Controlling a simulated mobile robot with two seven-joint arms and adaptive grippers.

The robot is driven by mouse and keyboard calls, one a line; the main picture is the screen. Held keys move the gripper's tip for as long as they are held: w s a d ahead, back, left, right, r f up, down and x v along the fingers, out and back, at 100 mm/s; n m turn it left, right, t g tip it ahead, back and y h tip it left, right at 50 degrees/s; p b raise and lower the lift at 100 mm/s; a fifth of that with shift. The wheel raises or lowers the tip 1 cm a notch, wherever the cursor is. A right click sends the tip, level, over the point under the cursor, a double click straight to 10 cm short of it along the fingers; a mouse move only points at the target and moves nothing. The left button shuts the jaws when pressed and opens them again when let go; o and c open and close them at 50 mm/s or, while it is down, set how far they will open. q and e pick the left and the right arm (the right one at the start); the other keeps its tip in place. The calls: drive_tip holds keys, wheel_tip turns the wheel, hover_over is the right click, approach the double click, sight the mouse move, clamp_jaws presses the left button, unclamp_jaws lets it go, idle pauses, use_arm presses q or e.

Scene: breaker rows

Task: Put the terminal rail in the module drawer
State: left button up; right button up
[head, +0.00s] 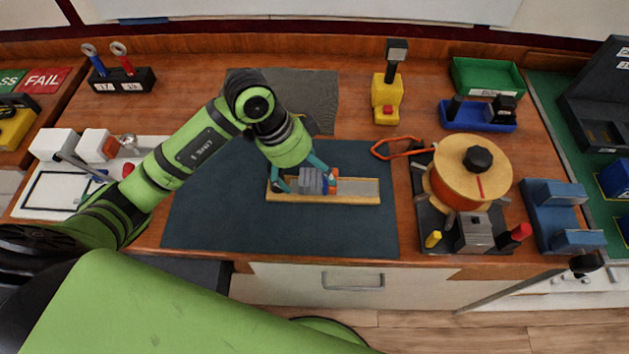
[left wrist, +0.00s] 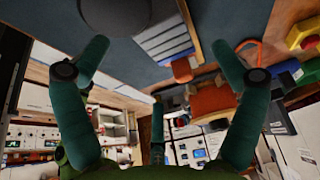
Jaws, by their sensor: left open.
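The terminal rail (head: 312,181), a grey ribbed block with blue and red parts at its right end, sits on a long tan-edged base (head: 340,198) on the dark mat. The ribbed block also shows in the left wrist view (left wrist: 165,38). My left gripper (head: 305,184) is open, with teal fingers on either side of the block in the head view. In the left wrist view the fingers stand wide apart, and I cannot tell contact. A white drawer front (head: 300,283) with a grey handle, likely the module drawer, is below the table's front edge. My right gripper is not in view.
A large orange-and-wood spool (head: 470,170) on a dark fixture stands right of the mat. A yellow tool stand (head: 386,98), green bin (head: 487,76) and blue tray (head: 477,117) stand behind. The mat (head: 220,215) is clear left of the base.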

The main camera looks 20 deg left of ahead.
sight(315, 181)
use_arm(q)
drive_tip(key=p+x, duration=0.1)
drive_tip(key=x, duration=0.2)
drive_tip(key=shift+w+f, duration=0.1)
drive_tip(key=shift+f, duration=0.3)
drive_tip(key=shift+d+f, duration=0.1)
drive_tip(key=shift+f, duration=0.35)
drive_tip(key=shift+w, duration=0.1)
drive_tip(key=c, duration=1.7)
drive_tip(key=shift+c, duration=0.3)
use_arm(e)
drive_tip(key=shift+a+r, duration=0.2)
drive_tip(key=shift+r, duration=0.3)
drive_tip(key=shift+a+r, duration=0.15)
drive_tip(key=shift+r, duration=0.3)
use_arm(q)
drive_tip(key=shift+r, duration=0.1)
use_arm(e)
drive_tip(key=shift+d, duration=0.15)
